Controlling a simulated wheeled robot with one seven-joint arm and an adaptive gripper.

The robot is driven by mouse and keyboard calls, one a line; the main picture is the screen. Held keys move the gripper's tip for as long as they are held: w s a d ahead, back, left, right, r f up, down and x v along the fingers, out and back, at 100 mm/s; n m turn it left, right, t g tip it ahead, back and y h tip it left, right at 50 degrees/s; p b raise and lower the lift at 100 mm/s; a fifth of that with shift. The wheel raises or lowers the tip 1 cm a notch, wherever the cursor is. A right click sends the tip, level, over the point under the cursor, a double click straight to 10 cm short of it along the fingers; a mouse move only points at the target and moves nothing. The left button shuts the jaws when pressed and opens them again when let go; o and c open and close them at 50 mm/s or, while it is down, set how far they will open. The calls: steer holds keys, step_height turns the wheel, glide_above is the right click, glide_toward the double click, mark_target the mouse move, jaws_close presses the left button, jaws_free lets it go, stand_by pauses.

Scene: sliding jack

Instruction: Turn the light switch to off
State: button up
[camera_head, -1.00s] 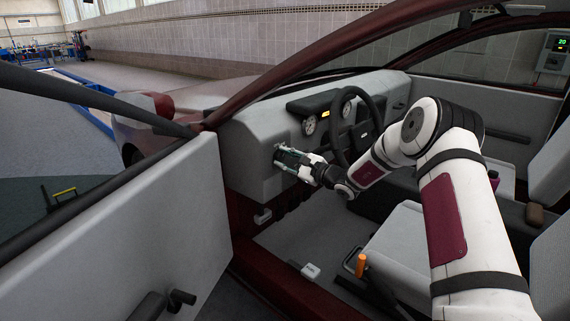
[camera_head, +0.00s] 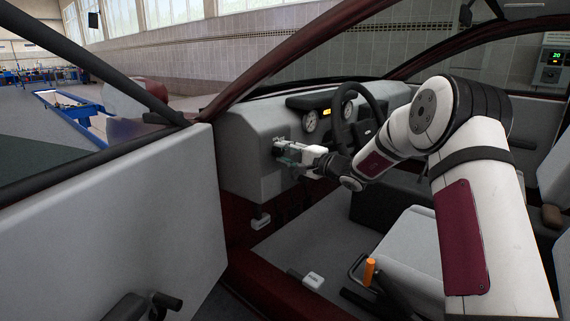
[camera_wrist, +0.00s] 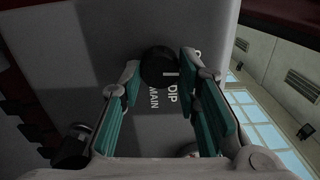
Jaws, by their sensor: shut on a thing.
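The light switch is a black round knob (camera_wrist: 158,68) on the grey dashboard face, seen in the wrist view. White lettering beside it reads "MAIN" and "DIP"; other lettering is partly hidden. My gripper (camera_wrist: 160,75) has its teal-padded fingers on either side of the knob and is shut on it. In the head view my gripper (camera_head: 284,153) reaches the left end of the dashboard (camera_head: 250,170), left of the steering wheel. The knob is too small and covered to make out there.
The steering wheel (camera_head: 372,120) and round gauges (camera_head: 311,121) are right of my gripper. The open car door (camera_head: 110,220) stands at the left. A seat (camera_head: 405,245) and an orange-handled lever (camera_head: 369,272) are below my arm.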

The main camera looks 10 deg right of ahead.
steer(key=shift+n+b, duration=0.4)
steer(key=shift+b, duration=0.2)
steer(key=o, duration=1.2)
steer(key=shift+c, duration=0.2)
steer(key=v, duration=1.2)
steer(key=shift+a, duration=0.1)
